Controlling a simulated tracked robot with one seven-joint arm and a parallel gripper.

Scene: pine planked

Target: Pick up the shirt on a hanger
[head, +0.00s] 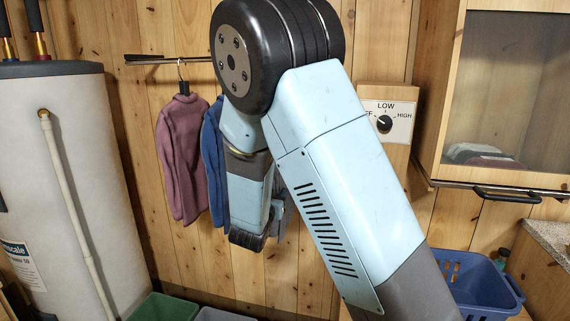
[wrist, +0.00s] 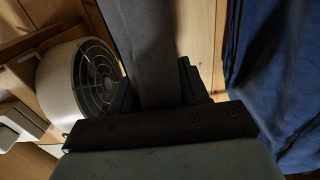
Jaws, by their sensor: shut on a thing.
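A mauve shirt (head: 186,150) hangs on a hanger from a wall rail (head: 150,60) in the head view. A blue shirt (head: 212,150) hangs to its right, partly hidden by my arm. Blue cloth (wrist: 280,75), seemingly that shirt, fills the right side of the wrist view. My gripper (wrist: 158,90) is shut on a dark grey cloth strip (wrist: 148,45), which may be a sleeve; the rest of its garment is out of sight. In the head view my gripper is low in front of the wall and largely hidden by my arm.
A white water tank (head: 60,170) stands left, with a green bin (head: 165,307) near its foot. A heat dial (head: 385,122), a glass-fronted cabinet (head: 440,90) and a blue basket (head: 480,285) are right. The wrist view shows a round grilled fan (wrist: 92,75).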

